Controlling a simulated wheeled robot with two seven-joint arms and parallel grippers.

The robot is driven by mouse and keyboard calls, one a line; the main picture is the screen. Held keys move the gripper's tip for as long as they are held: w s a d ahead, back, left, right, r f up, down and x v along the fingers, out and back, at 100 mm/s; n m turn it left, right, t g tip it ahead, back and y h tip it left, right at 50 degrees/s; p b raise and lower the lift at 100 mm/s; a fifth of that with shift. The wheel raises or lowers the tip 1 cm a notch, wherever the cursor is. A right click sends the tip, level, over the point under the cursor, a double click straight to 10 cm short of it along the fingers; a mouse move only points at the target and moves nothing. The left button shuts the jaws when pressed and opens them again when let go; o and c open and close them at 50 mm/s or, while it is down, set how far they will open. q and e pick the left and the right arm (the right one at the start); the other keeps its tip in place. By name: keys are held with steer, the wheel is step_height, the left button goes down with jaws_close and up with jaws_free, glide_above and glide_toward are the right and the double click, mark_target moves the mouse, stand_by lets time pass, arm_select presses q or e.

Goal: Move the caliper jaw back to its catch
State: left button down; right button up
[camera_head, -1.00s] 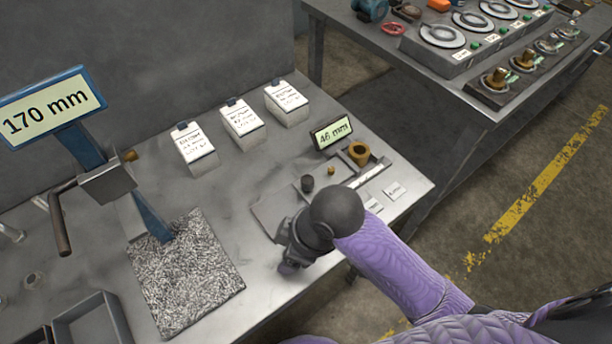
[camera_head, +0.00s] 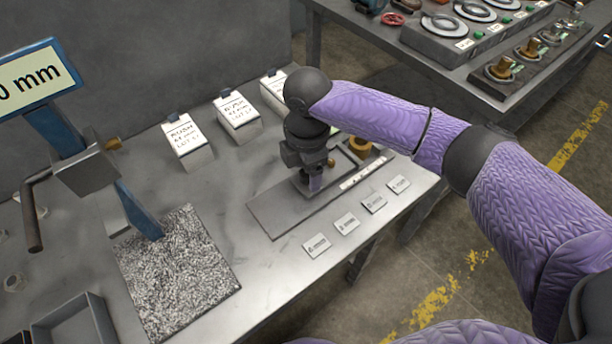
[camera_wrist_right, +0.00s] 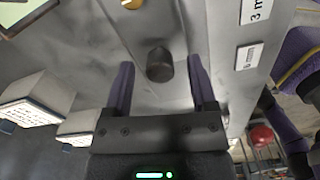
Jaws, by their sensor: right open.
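The caliper is a flat grey plate (camera_head: 268,212) with a slide on the table. Its dark round knob (camera_wrist_right: 160,64), seemingly the jaw's grip, shows in the right wrist view between my right gripper's fingertips (camera_wrist_right: 160,75), with gaps on both sides. In the head view my right gripper (camera_head: 314,186) points down over the plate, open, and hides the knob. A brass ring (camera_head: 358,148) sits at the plate's far right end. A small brass knob (camera_wrist_right: 132,3) shows at the wrist view's top edge. The catch cannot be made out. My left gripper is out of view.
Several small label cards (camera_head: 347,223) lie along the table's front edge. White card blocks (camera_head: 237,115) stand behind the caliper. A blue-framed display (camera_head: 30,85) on a stand and a speckled grey mat (camera_head: 180,275) are at left. A second bench (camera_head: 440,75) stands behind right.

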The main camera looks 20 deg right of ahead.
steer(key=shift+f, duration=0.7)
jaws_close()
steer(key=shift+r, duration=0.1)
stand_by(0.8)
